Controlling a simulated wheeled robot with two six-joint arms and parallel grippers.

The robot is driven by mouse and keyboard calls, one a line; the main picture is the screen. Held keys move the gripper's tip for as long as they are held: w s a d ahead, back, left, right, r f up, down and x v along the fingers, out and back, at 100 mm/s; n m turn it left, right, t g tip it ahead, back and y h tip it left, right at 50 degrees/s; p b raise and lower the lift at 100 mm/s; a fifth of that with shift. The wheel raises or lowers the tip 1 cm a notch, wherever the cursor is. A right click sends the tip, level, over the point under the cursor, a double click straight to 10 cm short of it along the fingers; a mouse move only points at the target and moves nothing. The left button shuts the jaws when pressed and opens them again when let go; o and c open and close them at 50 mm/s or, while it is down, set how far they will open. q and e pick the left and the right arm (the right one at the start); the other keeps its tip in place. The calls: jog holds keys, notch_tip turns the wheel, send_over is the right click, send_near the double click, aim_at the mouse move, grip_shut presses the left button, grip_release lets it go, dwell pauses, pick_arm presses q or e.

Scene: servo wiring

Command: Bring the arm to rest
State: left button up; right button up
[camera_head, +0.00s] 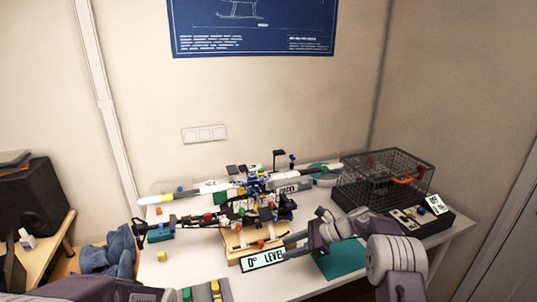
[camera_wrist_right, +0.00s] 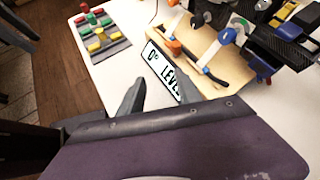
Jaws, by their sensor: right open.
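My right arm (camera_head: 388,255) reaches in from the lower right in the head view. Its gripper (camera_head: 290,251) is over the front of the table, by the "0° LEVEL" sign (camera_head: 263,260). In the right wrist view the two fingers of my right gripper (camera_wrist_right: 158,90) stand apart with nothing held between them; the sign (camera_wrist_right: 163,72) shows just beyond them. Part of my left arm (camera_head: 85,290) shows at the bottom left of the head view; its gripper is not seen.
A model helicopter assembly (camera_head: 262,190) sits on a wooden stand (camera_head: 243,243) mid-table. A wire cage (camera_head: 385,180) on a black base stands at the right. A grey tray with coloured blocks (camera_wrist_right: 102,34) lies left of the sign. A teal mat (camera_head: 340,262) lies near my right gripper.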

pick_arm(q)
notch_tip(320, 180, up, 8)
jog(key=p, duration=0.6)
jog(key=shift+f, duration=0.2)
pick_arm(e)
jog(key=s+d+r+n+h, duration=0.1)
jog(key=s+d+n+h, duration=0.2)
jog(key=s+n, duration=0.3)
jog(key=s+d+r+n+h, duration=0.2)
jog(key=s+n, duration=0.4)
jog(key=s, duration=0.8)
jog(key=s+d+r+n+g+h, duration=0.1)
jog(key=s+d+n+h, duration=0.3)
jog(key=s, duration=0.6)
jog(key=n+h, duration=0.1)
jog(key=n, duration=0.1)
jog(key=shift+r+n, duration=0.15)
jog(key=shift+n, duration=0.15)
pick_arm(q)
jog(key=shift+s, duration=0.1)
